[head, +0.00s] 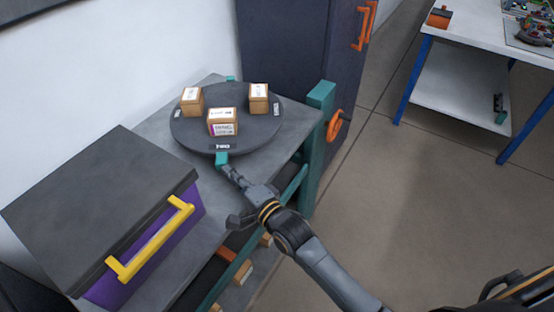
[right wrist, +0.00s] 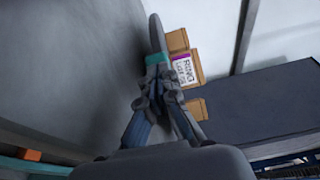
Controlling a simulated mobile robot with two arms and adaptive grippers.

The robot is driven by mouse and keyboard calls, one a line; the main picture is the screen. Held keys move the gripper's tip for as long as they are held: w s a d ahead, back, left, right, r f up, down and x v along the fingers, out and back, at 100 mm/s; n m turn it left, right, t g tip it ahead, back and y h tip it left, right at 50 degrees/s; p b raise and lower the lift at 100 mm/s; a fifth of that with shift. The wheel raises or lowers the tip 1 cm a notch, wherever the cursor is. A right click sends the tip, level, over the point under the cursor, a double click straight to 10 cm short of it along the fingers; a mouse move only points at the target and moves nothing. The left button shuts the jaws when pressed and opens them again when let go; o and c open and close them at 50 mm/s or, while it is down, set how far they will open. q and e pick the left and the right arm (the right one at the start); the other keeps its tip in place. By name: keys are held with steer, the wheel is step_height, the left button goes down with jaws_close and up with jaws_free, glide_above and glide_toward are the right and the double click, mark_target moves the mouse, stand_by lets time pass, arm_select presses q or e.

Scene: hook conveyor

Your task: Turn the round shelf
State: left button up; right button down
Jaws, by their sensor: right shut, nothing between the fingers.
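The round shelf (head: 185,134) is a dark grey disc on a grey bench top. It carries three small brown boxes: one at left (head: 192,102), one at front centre (head: 222,122), one at right (head: 258,98). A teal tab (head: 221,159) sticks out at its near rim, and another teal tab (head: 230,79) shows at its far rim. My right gripper (head: 226,169) is shut with its tips at the near tab. In the right wrist view its tips (right wrist: 157,78) are against or very close to the teal tab (right wrist: 154,59); contact is unclear. My left gripper is out of view.
A purple case with a grey lid (head: 100,195) and yellow handle (head: 150,240) stands left on the bench. A teal post (head: 318,130) rises at the bench's right corner. A dark cabinet (head: 300,50) is behind. Open floor lies right, before a white table (head: 470,50).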

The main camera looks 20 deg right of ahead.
steer(key=a, duration=0.2)
steer(key=w+a, duration=0.1)
steer(key=a, duration=0.2)
steer(key=shift+w+a, duration=0.2)
steer(key=shift+a, duration=0.15)
steer(key=shift+w+a, duration=0.25)
steer(key=shift+a, duration=0.3)
steer(key=shift+w+a, duration=0.25)
steer(key=shift+a, duration=0.3)
